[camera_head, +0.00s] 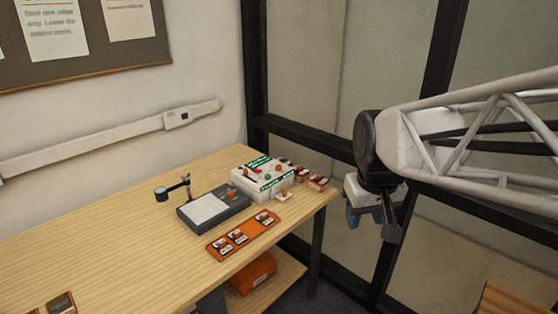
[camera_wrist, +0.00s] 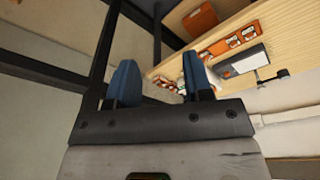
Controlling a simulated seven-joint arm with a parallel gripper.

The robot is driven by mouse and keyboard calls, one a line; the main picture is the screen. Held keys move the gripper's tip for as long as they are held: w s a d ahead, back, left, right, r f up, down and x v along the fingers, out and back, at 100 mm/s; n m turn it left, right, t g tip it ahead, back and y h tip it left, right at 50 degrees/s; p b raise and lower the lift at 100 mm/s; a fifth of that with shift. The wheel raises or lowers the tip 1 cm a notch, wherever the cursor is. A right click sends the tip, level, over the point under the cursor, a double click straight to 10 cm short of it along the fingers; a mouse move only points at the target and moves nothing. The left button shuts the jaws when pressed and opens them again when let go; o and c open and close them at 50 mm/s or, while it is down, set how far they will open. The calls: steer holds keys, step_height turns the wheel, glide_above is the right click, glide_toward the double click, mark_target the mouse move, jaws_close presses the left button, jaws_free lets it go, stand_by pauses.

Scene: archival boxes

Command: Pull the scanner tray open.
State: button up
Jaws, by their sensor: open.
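A white box-shaped device (camera_head: 262,184) with green strips and coloured knobs stands near the right end of the wooden table. A small white piece with an orange knob (camera_head: 284,195) sticks out at its front; this may be the scanner tray, but I cannot tell how far out it is. In the wrist view the device is largely hidden behind a finger. My gripper (camera_head: 371,222) is open and empty, right of the table and apart from the device. Its two blue fingers (camera_wrist: 162,78) show spread in the wrist view.
A dark grey unit (camera_head: 237,203) with a white pad and a jointed lens stands left of the device. An orange holder (camera_head: 218,250) with small cards lies in front. Small orange-and-white pieces (camera_head: 318,182) sit at the right. An orange box (camera_head: 253,273) is below. Black-framed panes stand behind.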

steer(key=w+a+n, duration=0.2)
steer(key=w+n, duration=0.1)
steer(key=w, duration=1.3)
steer(key=n+g, duration=0.2)
steer(key=n, duration=0.4)
glide_above(285, 190)
steer(key=f, duration=2.3)
steer(key=shift+s+d, duration=0.15)
steer(key=shift+s, duration=0.1)
steer(key=shift+w+f, duration=0.4)
steer(key=shift+f, duration=0.1)
steer(key=shift+f, duration=0.15)
steer(key=shift+f, duration=3.75)
